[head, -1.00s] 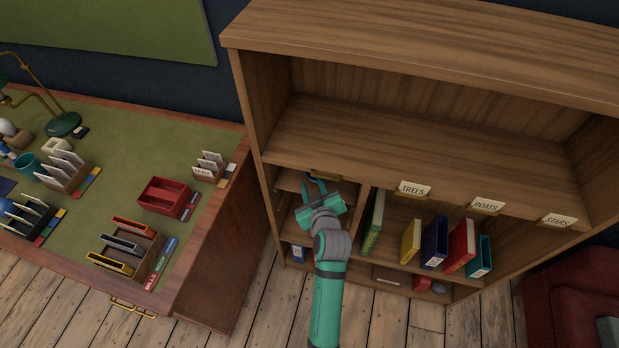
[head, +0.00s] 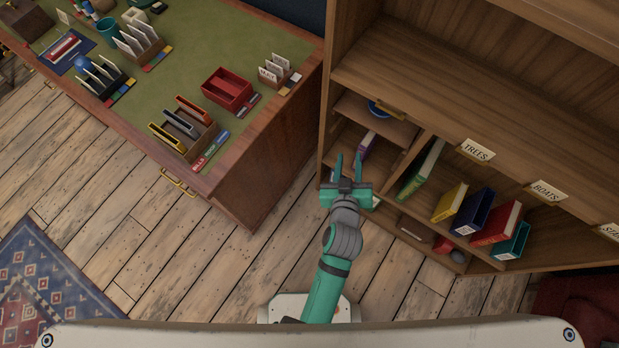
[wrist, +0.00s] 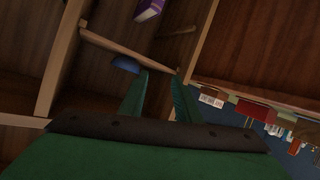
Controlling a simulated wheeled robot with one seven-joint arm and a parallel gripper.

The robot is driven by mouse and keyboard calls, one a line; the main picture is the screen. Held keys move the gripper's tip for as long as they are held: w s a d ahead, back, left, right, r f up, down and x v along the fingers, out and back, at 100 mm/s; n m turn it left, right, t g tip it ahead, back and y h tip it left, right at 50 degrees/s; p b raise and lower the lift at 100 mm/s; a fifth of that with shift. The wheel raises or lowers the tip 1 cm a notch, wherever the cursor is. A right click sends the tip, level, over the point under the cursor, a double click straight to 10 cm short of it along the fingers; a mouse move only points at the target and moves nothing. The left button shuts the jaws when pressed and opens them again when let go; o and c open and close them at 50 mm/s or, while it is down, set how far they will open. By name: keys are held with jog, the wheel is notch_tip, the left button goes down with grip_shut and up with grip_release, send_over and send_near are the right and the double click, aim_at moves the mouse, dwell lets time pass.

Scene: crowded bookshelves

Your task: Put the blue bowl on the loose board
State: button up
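The blue bowl (head: 377,108) is in the upper part of the bookcase's left compartment, partly hidden behind a brass label holder. It appears to rest on the short board (head: 388,128) there, which I take to be the loose board. Part of the bowl (wrist: 126,65) also shows in the wrist view, beyond a narrow board edge (wrist: 125,51). My gripper (head: 348,157) is open and empty, in front of the left compartment and apart from the bowl. Its two fingers (wrist: 163,75) stand apart in the wrist view.
Green, yellow, blue, red and teal books lean in the compartment to the right. A desk (head: 262,150) with a red tray (head: 228,90) stands left of the bookcase. Bare wooden floor lies between desk and bookcase.

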jog(key=s+a+r, duration=0.2)
jog(key=s+a, duration=0.1)
jog(key=s, duration=0.5)
jog(key=s+a+r+t+y, duration=0.1)
jog(key=s+a, duration=0.3)
jog(key=s, duration=0.4)
jog(key=s+a+r+t+y, duration=0.1)
jog(key=s+a+r, duration=0.2)
jog(key=s, duration=0.6)
jog(key=shift+a+m, duration=0.4)
jog(key=shift+a, duration=0.25)
jog(key=shift+a, duration=0.1)
jog(key=shift+s, duration=0.1)
